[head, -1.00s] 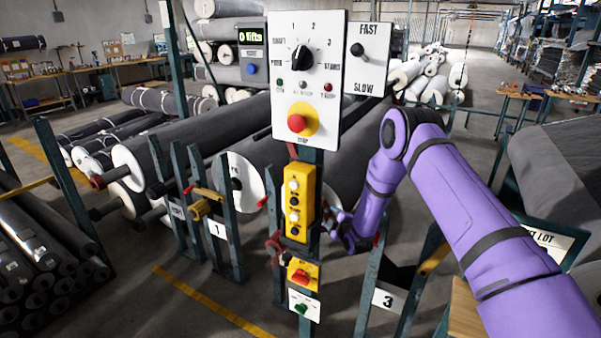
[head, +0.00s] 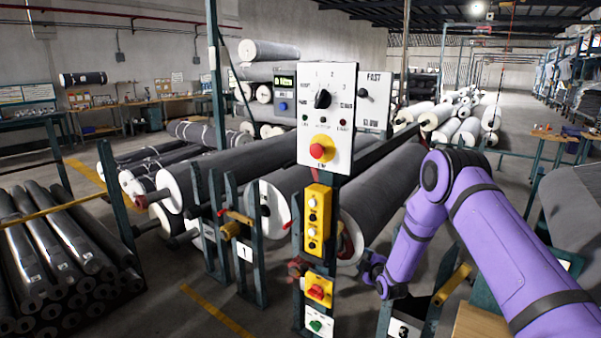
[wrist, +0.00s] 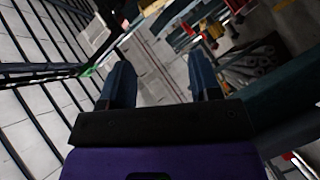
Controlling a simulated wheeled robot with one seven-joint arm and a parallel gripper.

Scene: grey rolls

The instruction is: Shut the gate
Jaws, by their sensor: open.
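In the head view my gripper (head: 373,272) is small, low and right of the control post. No gate is clearly recognisable there.
A control post with a white panel (head: 312,145) and a yellow button box (head: 316,222) stands left of my arm. Large grey rolls (head: 385,195) lie in green stands behind it. A pile of dark rolls (head: 50,250) is at left. Open floor (head: 165,310) lies at front left.

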